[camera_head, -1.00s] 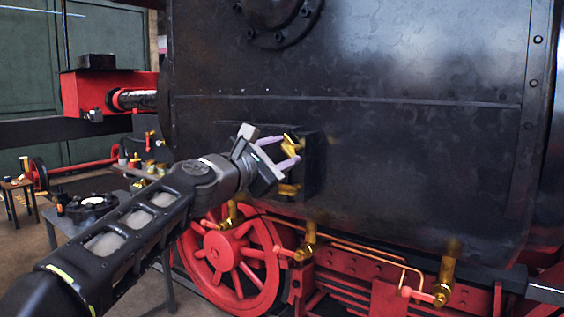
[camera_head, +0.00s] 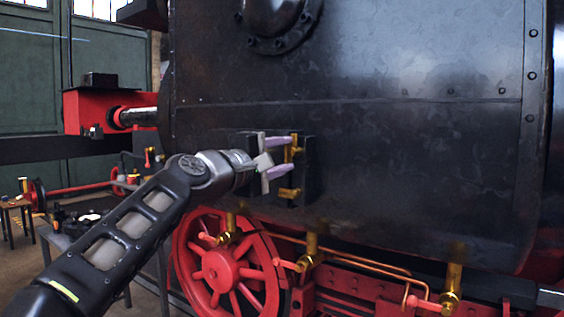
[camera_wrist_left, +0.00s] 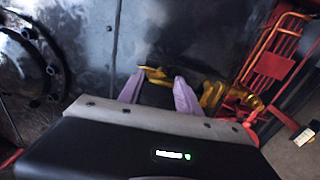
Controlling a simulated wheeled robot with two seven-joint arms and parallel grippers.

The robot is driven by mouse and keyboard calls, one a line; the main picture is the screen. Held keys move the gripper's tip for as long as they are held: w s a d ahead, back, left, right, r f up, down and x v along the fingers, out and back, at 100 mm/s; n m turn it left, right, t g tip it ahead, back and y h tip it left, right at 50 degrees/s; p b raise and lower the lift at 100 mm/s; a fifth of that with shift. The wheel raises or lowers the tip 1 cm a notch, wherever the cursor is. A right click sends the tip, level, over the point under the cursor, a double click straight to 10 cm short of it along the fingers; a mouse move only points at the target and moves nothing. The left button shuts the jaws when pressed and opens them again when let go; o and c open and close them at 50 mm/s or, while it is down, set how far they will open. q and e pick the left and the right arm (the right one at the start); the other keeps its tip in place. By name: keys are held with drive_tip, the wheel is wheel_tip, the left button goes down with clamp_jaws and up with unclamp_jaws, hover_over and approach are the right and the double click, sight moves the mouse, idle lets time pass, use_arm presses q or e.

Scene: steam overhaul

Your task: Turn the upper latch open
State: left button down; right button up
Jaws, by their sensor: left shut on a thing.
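The brass upper latch (camera_head: 289,153) sits on a dark block (camera_head: 302,160) on the side of the black boiler casing. My left gripper (camera_head: 285,156) reaches it from the left. Its two pale purple fingers, one above the other in the head view, are shut on the upper latch. In the left wrist view the brass of the upper latch (camera_wrist_left: 155,73) shows at the tips of the left gripper's fingers (camera_wrist_left: 157,88). A second brass latch (camera_head: 288,193) is just below, apart from the fingers. My right gripper is not in view.
The casing (camera_head: 420,150) fills the right of the head view. Below the latches are a red spoked wheel (camera_head: 232,265), brass valves (camera_head: 310,246) and copper piping (camera_head: 375,268). A small table with items stands at the left behind my arm.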

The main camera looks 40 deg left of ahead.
use_arm(q)
drive_tip(key=shift+m, duration=0.3)
drive_tip(key=shift+f, duration=0.1)
drive_tip(key=c, duration=0.8)
unclamp_jaws()
drive_tip(key=shift+c, duration=0.2)
drive_tip(key=s+b, duration=0.1)
drive_tip(key=s, duration=0.6)
drive_tip(key=shift+s+f+b, duration=0.2)
drive_tip(key=shift+s+b, duration=0.15)
drive_tip(key=shift+b, duration=0.05)
